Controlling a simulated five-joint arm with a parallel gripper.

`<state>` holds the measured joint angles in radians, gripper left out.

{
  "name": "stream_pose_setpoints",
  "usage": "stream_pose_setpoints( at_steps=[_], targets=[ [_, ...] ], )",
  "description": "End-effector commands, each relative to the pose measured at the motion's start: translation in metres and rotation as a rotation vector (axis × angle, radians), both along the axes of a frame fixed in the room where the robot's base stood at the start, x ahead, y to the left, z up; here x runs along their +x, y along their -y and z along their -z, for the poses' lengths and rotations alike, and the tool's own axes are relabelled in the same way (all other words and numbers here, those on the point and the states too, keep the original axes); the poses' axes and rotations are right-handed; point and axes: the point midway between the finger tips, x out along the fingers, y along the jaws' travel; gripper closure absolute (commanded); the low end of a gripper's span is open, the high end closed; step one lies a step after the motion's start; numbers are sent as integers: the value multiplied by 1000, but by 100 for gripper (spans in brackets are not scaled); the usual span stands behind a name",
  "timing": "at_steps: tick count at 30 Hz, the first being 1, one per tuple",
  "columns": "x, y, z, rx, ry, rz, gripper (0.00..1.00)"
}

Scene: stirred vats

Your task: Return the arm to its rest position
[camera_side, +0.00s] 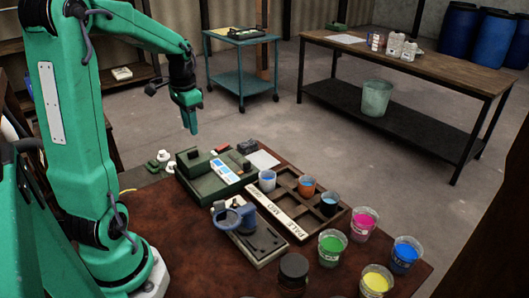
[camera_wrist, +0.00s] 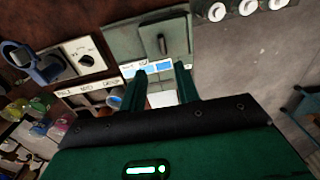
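My gripper (camera_side: 190,122) hangs in the air, pointing down, above the far left side of the brown bench in the side view. In the wrist view, the two green fingers of my gripper (camera_wrist: 160,68) stand apart with nothing held between them. A green machine with a blue-and-white panel (camera_side: 222,170) sits below; it also shows beyond the fingertips in the wrist view (camera_wrist: 160,38). My gripper touches nothing that I can see.
A dark compartment tray (camera_side: 288,183) holds several cups. Pink (camera_side: 362,222), green (camera_side: 331,246), blue (camera_side: 404,253) and yellow (camera_side: 375,281) cups stand near the right edge. A grey device with a blue ring (camera_side: 250,236) and a dark jar (camera_side: 293,270) stand in front.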

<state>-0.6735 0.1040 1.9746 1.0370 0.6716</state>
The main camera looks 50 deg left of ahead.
Motion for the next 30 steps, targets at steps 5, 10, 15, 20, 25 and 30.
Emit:
stream_pose_setpoints(
  at_steps=[5,10,15,20,25,30],
  targets=[
    [3,32,-17,28,45,7,68],
    [2,74,-35,54,108,9,68],
    [-6,115,-50,69,179,10,68],
    [-18,150,-59,70,249,11,68],
    [-34,184,-66,56,325,11,68],
    [-53,212,-67,29,397,11,68]
  ],
)
